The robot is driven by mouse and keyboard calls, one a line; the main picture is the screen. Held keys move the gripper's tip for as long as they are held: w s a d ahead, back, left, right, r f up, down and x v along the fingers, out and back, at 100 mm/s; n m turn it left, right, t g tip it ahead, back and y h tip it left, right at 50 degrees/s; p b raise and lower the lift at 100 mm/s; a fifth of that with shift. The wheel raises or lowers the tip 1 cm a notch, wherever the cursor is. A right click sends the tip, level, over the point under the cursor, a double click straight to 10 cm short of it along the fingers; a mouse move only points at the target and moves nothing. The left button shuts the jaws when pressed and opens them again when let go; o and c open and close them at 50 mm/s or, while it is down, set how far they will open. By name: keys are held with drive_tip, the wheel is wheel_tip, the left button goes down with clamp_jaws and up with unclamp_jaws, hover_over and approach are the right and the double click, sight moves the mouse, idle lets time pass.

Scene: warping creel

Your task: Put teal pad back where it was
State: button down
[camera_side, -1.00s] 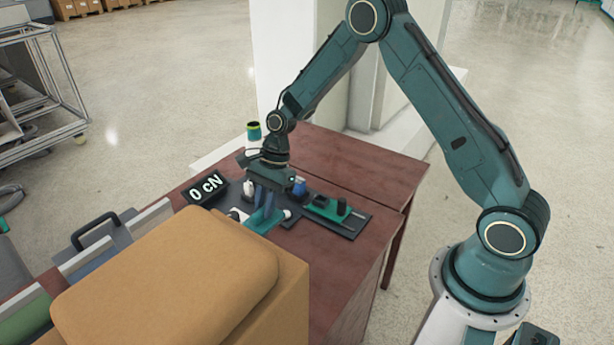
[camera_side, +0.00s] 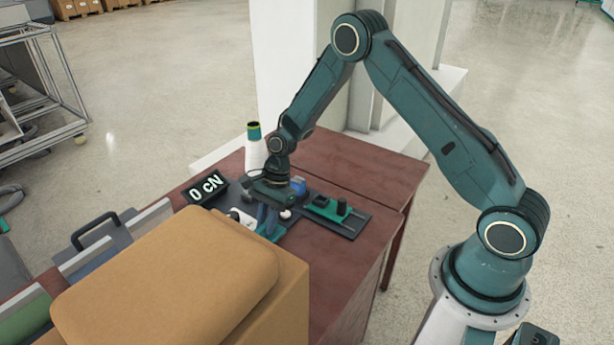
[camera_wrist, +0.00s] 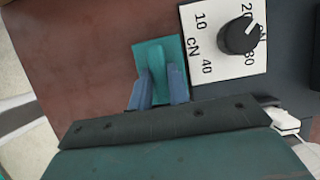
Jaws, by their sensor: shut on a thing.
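The teal pad (camera_wrist: 150,52) shows in the wrist view between and beyond my blue fingertips. It is a flat teal plate with a raised part between the fingers. My gripper (camera_wrist: 160,88) is shut on this raised part. In the side view my gripper (camera_side: 267,222) points down at the near edge of the dark base plate, and the pad (camera_side: 276,235) shows only in part below the fingers. I cannot tell whether the pad touches the surface under it.
A white dial plate with a black knob (camera_wrist: 238,36) lies right of the pad. In the side view there are a "0 cN" display (camera_side: 205,188), a yarn cone (camera_side: 255,153), a green slider unit (camera_side: 327,208) and a large tan box (camera_side: 170,275) close in front.

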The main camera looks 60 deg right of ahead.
drive_tip(key=shift+f, duration=0.1)
drive_tip(key=c, duration=1.3)
unclamp_jaws()
drive_tip(key=shift+v, duration=6.15)
